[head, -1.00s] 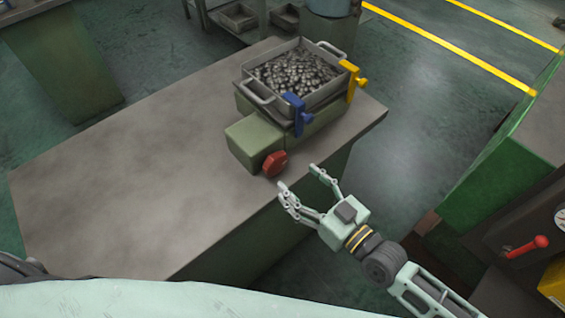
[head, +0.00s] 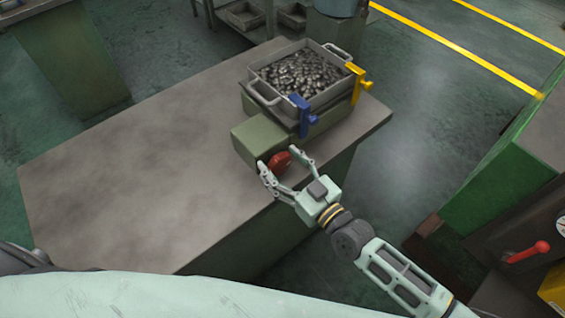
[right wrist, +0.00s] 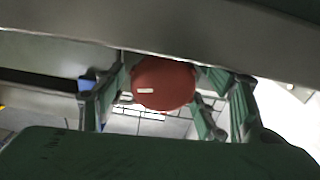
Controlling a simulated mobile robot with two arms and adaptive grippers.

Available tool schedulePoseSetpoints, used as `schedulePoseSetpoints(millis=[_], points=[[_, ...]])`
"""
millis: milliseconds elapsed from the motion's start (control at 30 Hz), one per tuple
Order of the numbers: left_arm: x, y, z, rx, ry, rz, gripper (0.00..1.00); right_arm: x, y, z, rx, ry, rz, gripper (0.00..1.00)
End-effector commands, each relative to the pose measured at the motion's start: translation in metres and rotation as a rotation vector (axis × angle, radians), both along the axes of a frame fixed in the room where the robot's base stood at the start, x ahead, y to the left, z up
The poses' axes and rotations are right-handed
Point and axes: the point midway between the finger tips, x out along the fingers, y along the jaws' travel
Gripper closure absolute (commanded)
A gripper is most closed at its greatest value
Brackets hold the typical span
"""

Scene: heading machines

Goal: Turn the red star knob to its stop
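The red star knob (head: 279,162) is on the front of a green block (head: 258,138) on the workbench. In the right wrist view the knob (right wrist: 164,84) is in the middle, with a short white mark on its face. My right gripper (head: 281,164) is at the knob, with fingers spread on both sides of it. In the right wrist view its fingers (right wrist: 163,100) flank the knob left and right; I see no clear grip on it, and any contact is hard to tell. My left gripper is not in view.
A grey tray of metal pieces (head: 300,78) sits behind the knob, with a blue clamp (head: 301,113) and a yellow clamp (head: 357,82). The left bench top (head: 120,185) is bare. A green machine with a red lever (head: 530,252) stands at right.

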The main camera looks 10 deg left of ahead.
Motion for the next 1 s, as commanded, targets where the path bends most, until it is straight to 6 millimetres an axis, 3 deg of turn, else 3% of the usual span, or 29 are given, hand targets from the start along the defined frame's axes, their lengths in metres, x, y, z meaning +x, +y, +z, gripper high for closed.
schedulePoseSetpoints(millis=[433, 767, 1000], points=[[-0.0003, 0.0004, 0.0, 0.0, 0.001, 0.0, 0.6, 0.0005, -0.0008, 0.0002, 0.0, 0.0, -0.001, 0.77], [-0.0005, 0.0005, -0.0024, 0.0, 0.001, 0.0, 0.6, 0.0012, -0.0013, -0.0004, 0.029, 0.036, -0.003, 0.78], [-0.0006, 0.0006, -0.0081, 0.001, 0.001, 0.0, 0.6, 0.0015, -0.0016, -0.0017, 0.119, 0.151, -0.004, 0.78]])
